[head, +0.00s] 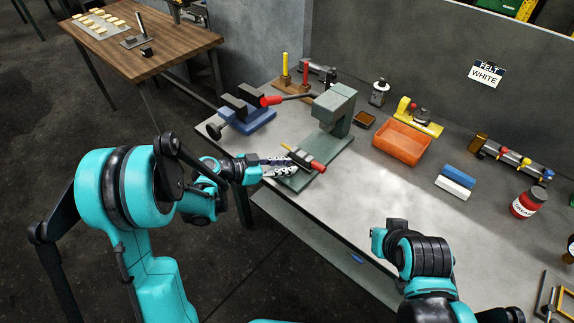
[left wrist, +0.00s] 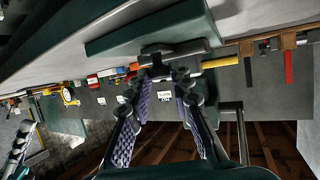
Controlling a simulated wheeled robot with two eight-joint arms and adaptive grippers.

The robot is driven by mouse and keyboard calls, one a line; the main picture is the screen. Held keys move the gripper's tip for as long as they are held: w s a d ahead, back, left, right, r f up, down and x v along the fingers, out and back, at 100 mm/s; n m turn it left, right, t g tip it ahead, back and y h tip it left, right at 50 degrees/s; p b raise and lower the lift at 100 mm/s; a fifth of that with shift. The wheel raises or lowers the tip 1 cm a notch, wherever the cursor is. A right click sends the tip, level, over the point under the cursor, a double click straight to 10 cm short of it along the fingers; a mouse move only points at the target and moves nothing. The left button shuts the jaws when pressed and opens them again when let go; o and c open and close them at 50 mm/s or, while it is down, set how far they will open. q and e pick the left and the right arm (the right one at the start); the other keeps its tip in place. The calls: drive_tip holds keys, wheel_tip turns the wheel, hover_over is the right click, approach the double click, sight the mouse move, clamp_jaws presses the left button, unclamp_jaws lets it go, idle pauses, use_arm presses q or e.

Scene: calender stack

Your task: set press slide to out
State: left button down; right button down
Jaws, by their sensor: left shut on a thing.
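The press (head: 336,108) is a grey-green C-shaped frame on a flat green base on the workbench. Its slide (head: 302,157) is a dark block with a red grip on one end and a yellow rod on the other, lying across the base. In the left wrist view the dark slide block (left wrist: 170,55) and its yellow rod (left wrist: 222,62) show beyond my fingertips. My left gripper (head: 288,166) is shut on the press slide, its purple-padded fingers at the block. How far the slide sits along its track is hard to tell. My right arm shows at lower right; its fingers do not show.
An orange bin (head: 402,142), blue and white blocks (head: 456,182) and a red jar (head: 526,203) stand to the right. A wooden table (head: 140,52) stands behind left.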

use_arm(q)
drive_tip(key=c, duration=1.4)
unclamp_jaws()
drive_tip(key=shift+s+a, duration=0.15)
drive_tip(key=shift+s, duration=0.05)
drive_tip(key=shift+o, duration=0.2)
drive_tip(key=v, duration=1.2)
drive_tip(key=shift+r, duration=0.1)
drive_tip(key=s+a+r+n+y, duration=0.1)
drive_tip(key=s+n+y, duration=1)
drive_tip(key=s, duration=0.6)
drive_tip(key=shift+s+a+n+y, duration=0.15)
drive_tip(key=shift+a+n+y, duration=0.15)
drive_tip(key=shift+a, duration=0.1)
